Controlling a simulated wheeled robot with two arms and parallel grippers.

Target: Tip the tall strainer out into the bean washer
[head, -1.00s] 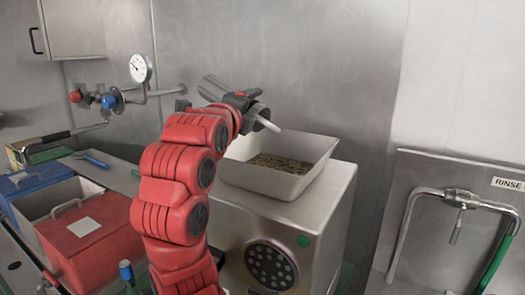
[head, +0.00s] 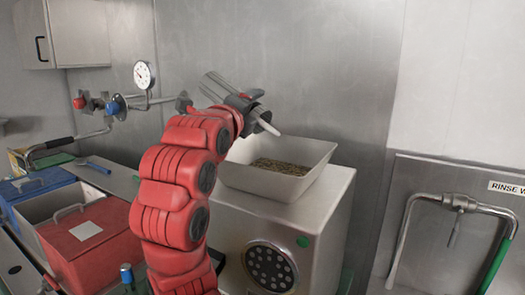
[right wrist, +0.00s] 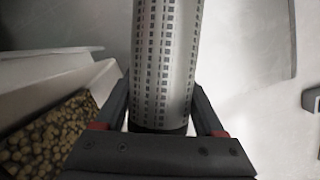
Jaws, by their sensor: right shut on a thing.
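The tall strainer (right wrist: 168,55) is a grey metal cylinder with rows of small slots. My right gripper (right wrist: 162,118) is shut on it. In the head view the strainer (head: 213,86) points up and left from my right gripper (head: 246,102), tilted, above and left of the bean washer's hopper. The bean washer (head: 315,225) is a metal box with a flared, open, pale hopper (head: 265,185) on top. Beans (head: 282,167) lie in the hopper and also show at lower left in the right wrist view (right wrist: 45,137). The strainer's inside is hidden. My left gripper is out of view.
A red lidded bin (head: 95,240) and a blue one (head: 35,183) stand at the left. A pressure gauge (head: 144,74) and valves are on the back wall. A rinse tap (head: 460,203) is at the right. The air right of the hopper is clear.

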